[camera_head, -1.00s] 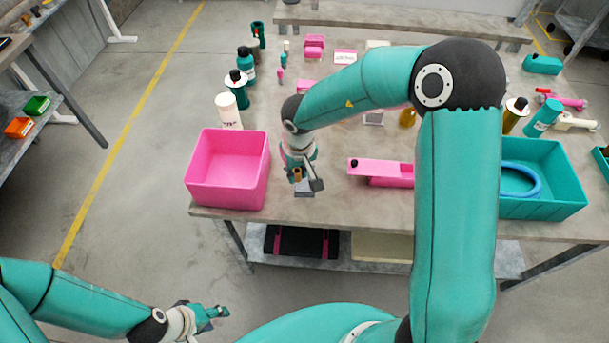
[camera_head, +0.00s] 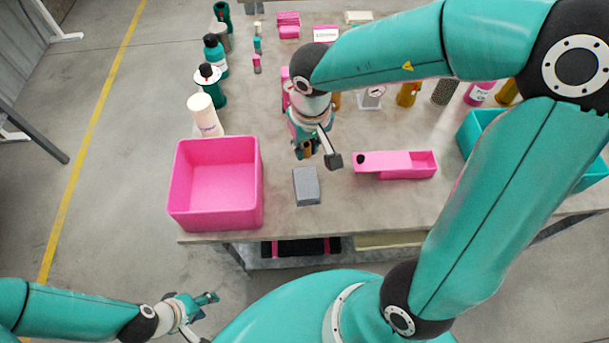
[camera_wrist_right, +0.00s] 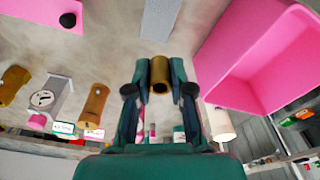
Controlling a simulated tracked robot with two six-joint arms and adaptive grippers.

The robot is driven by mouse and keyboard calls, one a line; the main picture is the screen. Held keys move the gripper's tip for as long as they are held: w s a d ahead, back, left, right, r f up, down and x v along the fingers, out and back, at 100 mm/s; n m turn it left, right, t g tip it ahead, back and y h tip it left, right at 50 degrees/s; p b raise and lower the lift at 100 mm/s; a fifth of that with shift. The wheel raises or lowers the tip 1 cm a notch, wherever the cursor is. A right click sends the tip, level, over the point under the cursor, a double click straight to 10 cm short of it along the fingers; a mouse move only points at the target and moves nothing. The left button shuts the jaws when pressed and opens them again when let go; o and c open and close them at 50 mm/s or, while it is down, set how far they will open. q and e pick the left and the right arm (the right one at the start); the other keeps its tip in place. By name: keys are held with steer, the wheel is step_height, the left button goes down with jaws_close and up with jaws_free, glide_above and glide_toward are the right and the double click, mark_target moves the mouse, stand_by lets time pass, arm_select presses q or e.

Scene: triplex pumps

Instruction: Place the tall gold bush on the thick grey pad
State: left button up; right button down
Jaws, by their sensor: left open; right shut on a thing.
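A gold bush (camera_wrist_right: 160,75), a hollow cylinder, is held between the fingers of my right gripper (camera_wrist_right: 160,80) in the wrist view. In the head view the bush (camera_head: 304,149) shows small at my right gripper (camera_head: 318,155), partly covered by the fingers. The grey pad (camera_head: 306,186) lies on the table near its front edge, bare on top. It also shows at the top of the wrist view (camera_wrist_right: 160,17). The held bush is apart from the pad, on its far side in the picture. My left gripper (camera_head: 207,300) is open and empty, low in front of the table.
A pink bin (camera_head: 215,185) stands left of the pad. A pink tray with a black knob (camera_head: 396,164) lies to the right. A white bottle (camera_head: 205,115) and dark teal bottles (camera_head: 210,86) stand behind the bin. A teal bin (camera_head: 480,132) is partly hidden by my arm.

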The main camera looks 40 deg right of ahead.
steer(key=b, duration=0.2)
glide_above(305, 182)
step_height(305, 182, down, 8)
steer(key=shift+s+f, duration=0.15)
step_height(305, 182, down, 4)
steer(key=shift+f+b, duration=0.25)
steer(key=shift+b, duration=0.95)
steer(key=shift+r, duration=0.1)
steer(key=c, duration=1.1)
jaws_free()
steer(key=shift+o, duration=0.4)
step_height(305, 182, up, 12)
steer(key=s+p, duration=0.1)
steer(key=p, duration=0.3)
steer(key=shift+s+a+p, duration=0.15)
steer(key=shift+s+p, duration=0.1)
steer(key=shift+p, duration=0.15)
